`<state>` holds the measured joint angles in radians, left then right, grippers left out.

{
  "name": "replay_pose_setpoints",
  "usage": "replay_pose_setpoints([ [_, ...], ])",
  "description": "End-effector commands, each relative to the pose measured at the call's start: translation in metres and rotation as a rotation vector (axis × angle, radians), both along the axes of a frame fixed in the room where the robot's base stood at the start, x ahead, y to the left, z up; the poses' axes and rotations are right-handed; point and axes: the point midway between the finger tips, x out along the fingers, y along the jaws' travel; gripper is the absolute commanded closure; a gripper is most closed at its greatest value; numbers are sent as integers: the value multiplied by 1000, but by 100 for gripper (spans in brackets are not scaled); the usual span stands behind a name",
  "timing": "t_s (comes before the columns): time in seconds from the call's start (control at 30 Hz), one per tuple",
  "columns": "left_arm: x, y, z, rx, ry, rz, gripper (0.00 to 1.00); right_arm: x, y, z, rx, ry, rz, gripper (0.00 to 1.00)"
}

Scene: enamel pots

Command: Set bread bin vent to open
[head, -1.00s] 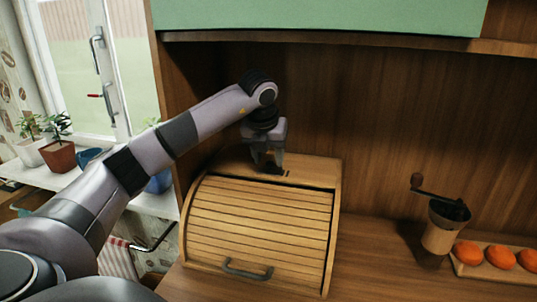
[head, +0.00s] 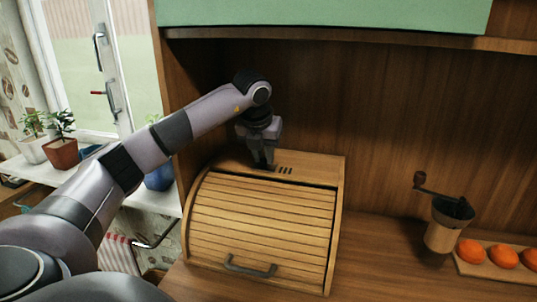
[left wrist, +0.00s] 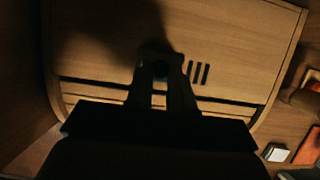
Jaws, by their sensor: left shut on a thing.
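The wooden bread bin (head: 262,226) stands on the counter with its slatted roll front down. Its vent (head: 285,170) is a row of several dark slots in the flat top, also seen in the left wrist view (left wrist: 199,72). My left gripper (head: 264,166) points down at the top, just left of the slots. In the left wrist view its fingers (left wrist: 158,68) are shut on a small dark knob (left wrist: 160,70), mostly hidden between them. The slots look uncovered. My right gripper is out of view.
A coffee grinder (head: 447,222) and a board with several orange fruits (head: 502,256) stand to the right. A green cabinet (head: 320,15) and shelf hang above. Potted plants (head: 62,152) stand on the windowsill at left. The counter between bin and grinder is clear.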

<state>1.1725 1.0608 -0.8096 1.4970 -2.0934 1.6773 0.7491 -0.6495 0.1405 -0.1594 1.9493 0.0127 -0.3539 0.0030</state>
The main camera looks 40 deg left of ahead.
Motion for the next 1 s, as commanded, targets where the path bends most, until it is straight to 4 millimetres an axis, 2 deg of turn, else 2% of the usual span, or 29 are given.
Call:
replay_pose_setpoints([
  [0.1, 1, -1, 1, -1, -3, -1, 100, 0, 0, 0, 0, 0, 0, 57],
  [0.13, 1, -1, 1, -1, -3, -1, 75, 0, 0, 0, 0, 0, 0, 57],
  [0.2, 1, -1, 1, -1, -3, -1, 52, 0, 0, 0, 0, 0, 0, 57],
  [0.5, 0, -1, 1, -1, -2, -1, 52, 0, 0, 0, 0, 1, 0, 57],
  [0.67, -3, -3, 13, -2, -5, -1, 52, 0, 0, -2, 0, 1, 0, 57],
  [0.87, -17, -11, 51, -1, -10, -1, 52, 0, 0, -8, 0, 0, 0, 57],
  [0.9, -24, -14, 45, 2, -3, -3, 52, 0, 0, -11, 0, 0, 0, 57],
  [1.0, -38, -21, 45, 0, -3, -3, 52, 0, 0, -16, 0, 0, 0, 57],
])
